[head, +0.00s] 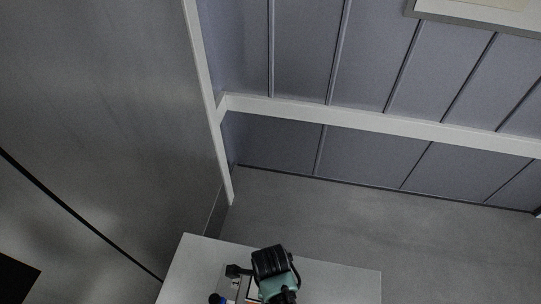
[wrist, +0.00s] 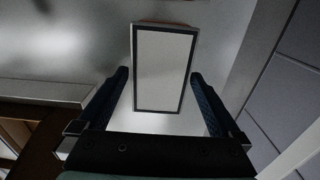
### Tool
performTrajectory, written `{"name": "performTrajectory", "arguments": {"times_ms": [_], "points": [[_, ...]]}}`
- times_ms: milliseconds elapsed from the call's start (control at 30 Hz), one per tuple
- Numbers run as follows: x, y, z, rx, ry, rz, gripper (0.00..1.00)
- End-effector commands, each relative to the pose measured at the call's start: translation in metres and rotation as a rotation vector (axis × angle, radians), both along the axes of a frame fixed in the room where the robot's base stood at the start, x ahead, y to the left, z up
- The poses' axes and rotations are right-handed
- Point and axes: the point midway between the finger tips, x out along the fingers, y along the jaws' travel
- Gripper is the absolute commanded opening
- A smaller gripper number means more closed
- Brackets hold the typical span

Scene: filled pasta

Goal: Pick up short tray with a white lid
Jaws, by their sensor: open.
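In the wrist view, a rectangular tray with a white lid (wrist: 162,68) and a dark border lies on a pale surface. My gripper (wrist: 160,75) is open, with one blue-black finger to the left of the tray and one to the right. In the head view, my arm's end covers most of the tabletop items, and the tray cannot be made out clearly.
The white tabletop (head: 335,283) is at the bottom of the head view, with bare room at its right. A large metal cabinet front (head: 95,110) rises at the left. A panelled wall (head: 365,150) with a pale rail stands behind.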

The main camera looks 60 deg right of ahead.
Motion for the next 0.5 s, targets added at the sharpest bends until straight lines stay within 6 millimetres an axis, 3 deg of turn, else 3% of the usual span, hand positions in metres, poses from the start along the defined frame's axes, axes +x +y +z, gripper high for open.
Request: {"name": "performTrajectory", "arguments": {"times_ms": [233, 500], "points": [[0.0003, -0.0002, -0.0014, -0.001, 0.000, 0.000, 1.00], [0.0003, -0.0001, -0.0011, -0.001, 0.000, 0.000, 0.51]]}}
